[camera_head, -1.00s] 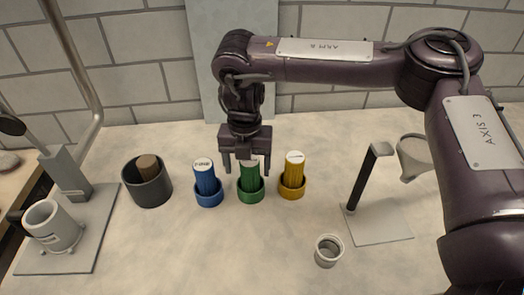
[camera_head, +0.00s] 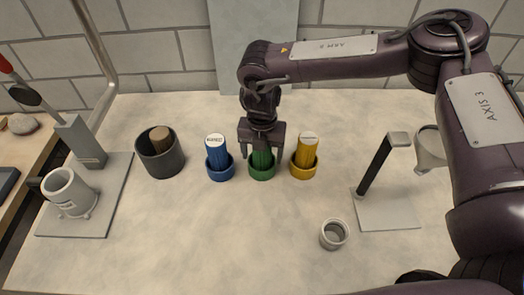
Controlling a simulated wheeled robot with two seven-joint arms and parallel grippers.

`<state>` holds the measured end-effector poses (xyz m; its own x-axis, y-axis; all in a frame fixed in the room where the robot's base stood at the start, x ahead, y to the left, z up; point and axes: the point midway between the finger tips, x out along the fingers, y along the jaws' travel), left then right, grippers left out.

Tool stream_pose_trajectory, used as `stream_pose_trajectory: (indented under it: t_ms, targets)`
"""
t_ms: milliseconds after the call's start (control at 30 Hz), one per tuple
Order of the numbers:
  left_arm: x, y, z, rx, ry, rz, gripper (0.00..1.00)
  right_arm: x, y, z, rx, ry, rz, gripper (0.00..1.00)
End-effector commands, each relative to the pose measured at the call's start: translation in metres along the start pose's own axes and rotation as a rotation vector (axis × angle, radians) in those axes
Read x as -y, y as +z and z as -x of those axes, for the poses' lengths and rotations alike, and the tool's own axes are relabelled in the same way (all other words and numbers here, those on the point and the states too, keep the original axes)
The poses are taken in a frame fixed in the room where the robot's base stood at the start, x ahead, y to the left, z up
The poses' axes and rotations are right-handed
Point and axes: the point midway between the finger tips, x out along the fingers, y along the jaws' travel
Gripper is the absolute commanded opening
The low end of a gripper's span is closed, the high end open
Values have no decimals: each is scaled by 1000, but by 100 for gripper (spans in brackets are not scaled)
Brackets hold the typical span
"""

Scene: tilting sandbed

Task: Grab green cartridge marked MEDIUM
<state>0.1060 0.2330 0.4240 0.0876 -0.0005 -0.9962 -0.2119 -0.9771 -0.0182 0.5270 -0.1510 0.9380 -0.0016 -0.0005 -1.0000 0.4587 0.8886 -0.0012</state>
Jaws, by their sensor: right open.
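The green cartridge (camera_head: 262,158) stands upright in a green cup (camera_head: 262,173) at the middle of the counter. Its top and any marking are hidden by my right gripper (camera_head: 262,153). My right gripper points down over it, with its open fingers at the two sides of the cartridge. I cannot tell whether the fingers touch it. My left gripper is not in view.
A blue cartridge (camera_head: 216,150) in a blue cup stands close on the left, a yellow one (camera_head: 306,149) close on the right. A dark pot (camera_head: 160,163) is farther left. A stand (camera_head: 389,210) and a small cup (camera_head: 333,235) are at right.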

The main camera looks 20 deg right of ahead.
Motion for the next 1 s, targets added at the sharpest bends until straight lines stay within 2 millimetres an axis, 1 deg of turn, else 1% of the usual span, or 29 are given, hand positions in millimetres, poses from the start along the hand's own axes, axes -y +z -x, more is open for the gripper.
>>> stream_pose_trajectory:
  t_ms: [200,500,600,867,1000]
  targets:
    - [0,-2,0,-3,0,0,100,0,0,-1,0,0,0,72]
    - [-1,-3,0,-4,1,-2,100,0,0,-1,0,0,-1,33]
    - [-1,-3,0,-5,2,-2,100,0,0,0,0,1,-1,21]
    - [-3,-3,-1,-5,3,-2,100,0,0,1,1,1,-1,21]
    - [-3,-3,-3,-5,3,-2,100,0,1,9,1,2,-1,21]
